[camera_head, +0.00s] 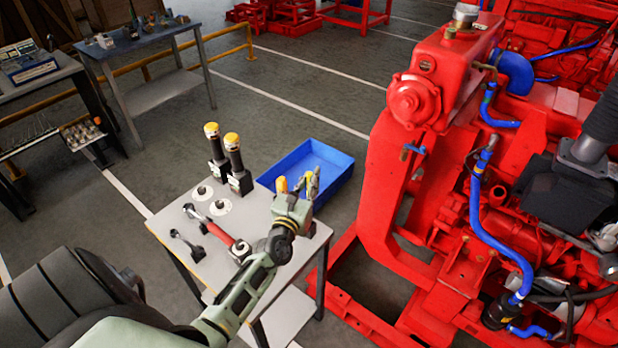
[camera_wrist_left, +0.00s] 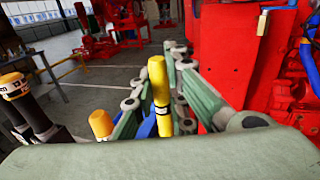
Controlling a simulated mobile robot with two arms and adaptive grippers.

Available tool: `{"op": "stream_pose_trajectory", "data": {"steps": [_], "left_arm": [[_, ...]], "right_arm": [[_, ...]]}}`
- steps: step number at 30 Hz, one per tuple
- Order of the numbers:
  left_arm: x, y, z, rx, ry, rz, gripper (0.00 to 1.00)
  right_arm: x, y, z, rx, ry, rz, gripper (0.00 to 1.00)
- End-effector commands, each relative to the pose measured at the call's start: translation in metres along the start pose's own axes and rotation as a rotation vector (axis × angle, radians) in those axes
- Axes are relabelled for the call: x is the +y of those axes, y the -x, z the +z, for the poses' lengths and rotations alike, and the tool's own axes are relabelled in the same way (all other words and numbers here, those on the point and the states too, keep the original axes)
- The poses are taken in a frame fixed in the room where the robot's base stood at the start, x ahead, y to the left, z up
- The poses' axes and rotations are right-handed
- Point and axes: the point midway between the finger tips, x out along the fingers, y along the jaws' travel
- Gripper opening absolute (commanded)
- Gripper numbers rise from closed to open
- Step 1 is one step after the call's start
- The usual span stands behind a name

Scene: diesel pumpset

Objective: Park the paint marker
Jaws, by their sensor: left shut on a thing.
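The paint marker (camera_wrist_left: 160,95) is a slim yellow stick with a dark band near its lower end. In the left wrist view it stands nearly upright between the fingers of my left gripper (camera_wrist_left: 158,105), which is shut on it. In the head view my left gripper (camera_head: 300,186) is over the right back part of the small grey table (camera_head: 180,222). A yellow piece (camera_head: 282,184) shows beside its fingers there; I cannot tell whether it is the marker. My right gripper is not in view.
Two black tools with yellow caps (camera_head: 217,150) stand at the table's back. White discs (camera_head: 220,206) and a red-handled tool (camera_head: 215,230) lie nearby. A blue bin (camera_head: 335,170) is behind the table. The red engine (camera_head: 400,150) stands close on the right.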

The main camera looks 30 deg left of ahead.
Motion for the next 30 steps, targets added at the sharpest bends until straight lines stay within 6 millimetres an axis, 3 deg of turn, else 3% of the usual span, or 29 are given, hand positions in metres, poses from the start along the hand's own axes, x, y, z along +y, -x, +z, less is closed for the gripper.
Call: {"op": "stream_pose_trajectory", "data": {"steps": [5, 30], "left_arm": [[0.0, 0.0, 0.001, -0.002, 0.0, -0.001, 0.0], [0.001, 0.0, -0.091, -0.002, 0.0, -0.001, 0.0]], "right_arm": [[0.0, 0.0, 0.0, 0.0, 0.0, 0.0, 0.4], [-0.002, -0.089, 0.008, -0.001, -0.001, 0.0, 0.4]]}}
